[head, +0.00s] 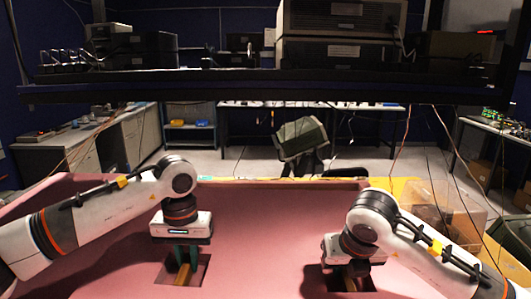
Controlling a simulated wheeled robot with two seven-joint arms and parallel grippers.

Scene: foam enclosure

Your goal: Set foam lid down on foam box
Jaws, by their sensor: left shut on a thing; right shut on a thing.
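The foam lid (265,225) is a large, flat pink panel across the lower part of the head view. It has two dark square cut-outs, each with a bar-like grip inside. My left gripper (182,268) points down into the left cut-out and is shut on the lid's grip there. My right gripper (347,278) points down into the right cut-out and is shut on the lid there, its fingertips mostly hidden by the wrist. I cannot clearly make out the foam box apart from the lid, nor whether the two touch.
A yellow surface (402,187) shows behind the pink panel's far right corner. A clear bin (447,212) stands at the right. A dark shelf with equipment (340,38) spans the top. A chair (302,140) and benches stand farther back.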

